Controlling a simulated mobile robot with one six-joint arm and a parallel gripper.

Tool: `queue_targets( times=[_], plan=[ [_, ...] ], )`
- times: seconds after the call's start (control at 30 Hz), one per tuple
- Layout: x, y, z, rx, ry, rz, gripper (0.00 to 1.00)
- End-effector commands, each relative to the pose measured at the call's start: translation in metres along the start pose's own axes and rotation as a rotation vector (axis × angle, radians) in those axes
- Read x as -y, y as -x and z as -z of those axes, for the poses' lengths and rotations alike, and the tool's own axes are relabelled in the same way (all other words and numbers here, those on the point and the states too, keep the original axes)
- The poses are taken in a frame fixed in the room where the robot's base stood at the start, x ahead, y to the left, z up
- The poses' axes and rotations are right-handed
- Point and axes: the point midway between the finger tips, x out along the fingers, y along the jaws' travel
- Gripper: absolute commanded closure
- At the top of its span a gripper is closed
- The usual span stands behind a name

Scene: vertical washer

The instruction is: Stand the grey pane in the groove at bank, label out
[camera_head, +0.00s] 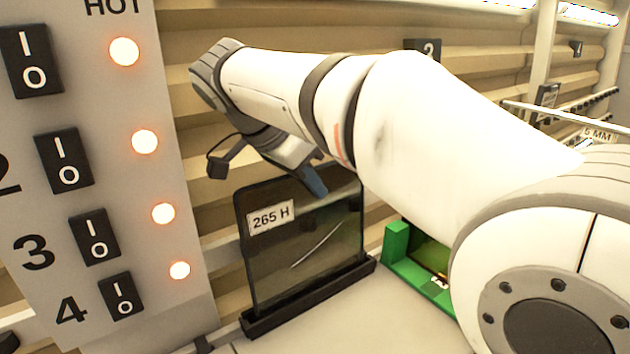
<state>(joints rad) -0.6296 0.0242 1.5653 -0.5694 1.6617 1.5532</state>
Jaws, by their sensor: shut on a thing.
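The grey pane (330,225) is a dark, see-through sheet with a rounded top corner and a thin pale streak across it. It stands nearly upright, and its white label (271,217), reading "265 H", faces my camera. Its lower edge meets a long black grooved base (310,297); I cannot tell how deep it sits. My gripper (312,178) is at the pane's top edge, shut on it. My arm comes from the right and hides the pane's upper right corner and part of the gripper.
A grey panel (195,310) with black switches and several glowing lamps stands close on the left. A green holder (398,242) is right of the base, partly behind my arm. A black "2" sign (424,48) is on the ribbed wall behind. The pale surface (375,320) in front is clear.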

Motion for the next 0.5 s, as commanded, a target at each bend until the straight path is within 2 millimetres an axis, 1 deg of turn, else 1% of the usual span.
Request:
queue_targets(
  times=[0.5],
  plan=[
    [-0.0002,-0.0040,-0.0024,-0.001,-0.001,0.002,1.00]
  ],
)
